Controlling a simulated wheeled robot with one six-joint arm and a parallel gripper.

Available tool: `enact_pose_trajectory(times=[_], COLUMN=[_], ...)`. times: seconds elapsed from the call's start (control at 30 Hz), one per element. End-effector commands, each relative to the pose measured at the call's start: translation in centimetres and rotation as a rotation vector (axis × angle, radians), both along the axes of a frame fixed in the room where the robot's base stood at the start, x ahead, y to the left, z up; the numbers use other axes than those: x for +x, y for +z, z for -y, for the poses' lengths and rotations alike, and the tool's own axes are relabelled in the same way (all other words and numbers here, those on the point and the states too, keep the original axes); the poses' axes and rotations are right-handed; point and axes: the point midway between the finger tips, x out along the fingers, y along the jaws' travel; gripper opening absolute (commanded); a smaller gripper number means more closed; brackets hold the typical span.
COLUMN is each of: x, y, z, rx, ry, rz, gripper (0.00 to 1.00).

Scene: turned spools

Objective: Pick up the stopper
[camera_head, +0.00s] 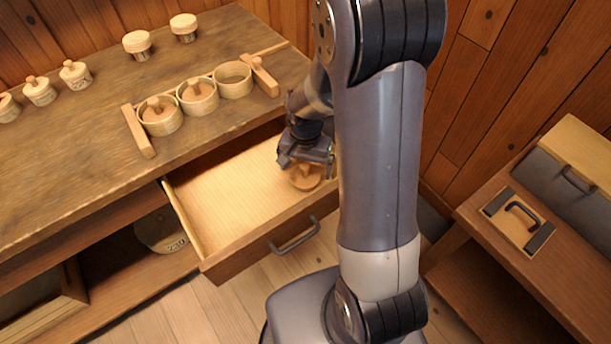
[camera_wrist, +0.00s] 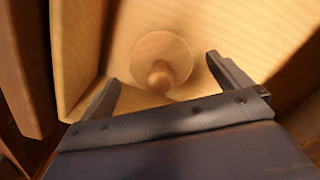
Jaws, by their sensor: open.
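The stopper (camera_head: 306,178) is a round wooden disc with a knob on top, lying in the open drawer (camera_head: 222,195) near its right end. In the wrist view the stopper (camera_wrist: 160,62) shows with its knob toward the camera. My gripper (camera_head: 318,168) is over the drawer, just above the stopper, and partly covers it in the head view. In the wrist view my gripper (camera_wrist: 162,75) is open, with one finger on each side of the stopper and nothing held between them.
A wooden rack with several round cups (camera_head: 234,80) stands on the bench top (camera_head: 90,140); two cups hold knobbed stoppers. Lidded jars (camera_head: 137,44) stand behind and to the left. A side table (camera_head: 530,270) stands at right.

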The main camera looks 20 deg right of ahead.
Motion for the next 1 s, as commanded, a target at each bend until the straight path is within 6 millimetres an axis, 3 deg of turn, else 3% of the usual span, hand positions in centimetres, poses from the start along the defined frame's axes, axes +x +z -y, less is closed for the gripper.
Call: enact_pose_trajectory(times=[0.17, 0.47, 1.0], x=[0.0, 0.0, 0.0], y=[-2.1, -2.4, -2.4], z=[0.0, 0.0, 0.0], rx=[0.0, 0.0, 0.0], ry=[0.0, 0.0, 0.0], rz=[-0.002, 0.001, 0.001], gripper=[0.97, 0.96, 0.52])
